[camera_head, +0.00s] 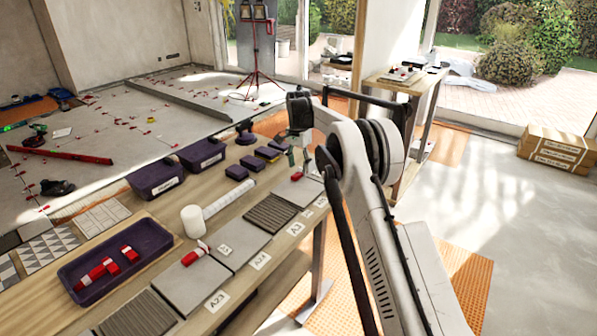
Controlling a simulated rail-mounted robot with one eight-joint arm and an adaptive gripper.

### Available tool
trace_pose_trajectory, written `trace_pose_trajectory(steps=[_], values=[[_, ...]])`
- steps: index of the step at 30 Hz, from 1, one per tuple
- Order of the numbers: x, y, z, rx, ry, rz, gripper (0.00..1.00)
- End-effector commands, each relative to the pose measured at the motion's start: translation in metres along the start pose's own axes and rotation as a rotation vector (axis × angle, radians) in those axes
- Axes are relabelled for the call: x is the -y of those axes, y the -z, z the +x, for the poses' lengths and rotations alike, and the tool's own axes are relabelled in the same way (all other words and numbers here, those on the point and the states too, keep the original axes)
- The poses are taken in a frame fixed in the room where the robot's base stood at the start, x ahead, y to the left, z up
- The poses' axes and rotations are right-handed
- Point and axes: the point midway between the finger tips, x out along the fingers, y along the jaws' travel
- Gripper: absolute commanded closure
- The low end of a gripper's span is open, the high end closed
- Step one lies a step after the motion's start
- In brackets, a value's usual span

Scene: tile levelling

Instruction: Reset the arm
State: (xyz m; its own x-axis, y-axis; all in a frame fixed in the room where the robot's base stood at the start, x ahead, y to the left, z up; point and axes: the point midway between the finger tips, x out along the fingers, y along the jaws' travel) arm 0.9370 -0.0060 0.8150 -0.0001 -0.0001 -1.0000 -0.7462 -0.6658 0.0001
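My arm rises from the lower right and bends over the far end of the wooden workbench (175,222). My gripper (298,160) points down above the bench's far right part, near some small dark and yellow boxes. It is small and partly dark in this view, so I cannot tell whether its fingers are open or shut. I see no object clearly held in it. My arm hides part of the bench's far end.
Purple bins (157,178), a purple tray (80,283) with red pieces, a white roll (193,221) and labelled tiles (193,274) crowd the bench. A red tripod (256,80) stands behind. A second table (400,82) and cardboard boxes (556,150) stand right. Floor at right is mostly clear.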

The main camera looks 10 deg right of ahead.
Motion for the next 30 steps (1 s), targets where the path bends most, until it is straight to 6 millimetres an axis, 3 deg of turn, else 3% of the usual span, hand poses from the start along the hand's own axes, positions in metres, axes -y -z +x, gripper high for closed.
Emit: trace_pose_trajectory(steps=[9, 20, 30], values=[[0.0, 0.0, -0.061, 0.0, 0.0, 0.0, 0.61], [-0.003, -0.003, -0.095, -0.005, 0.006, -0.01, 0.61], [-0.035, -0.033, -0.17, -0.062, 0.061, -0.117, 0.61]])
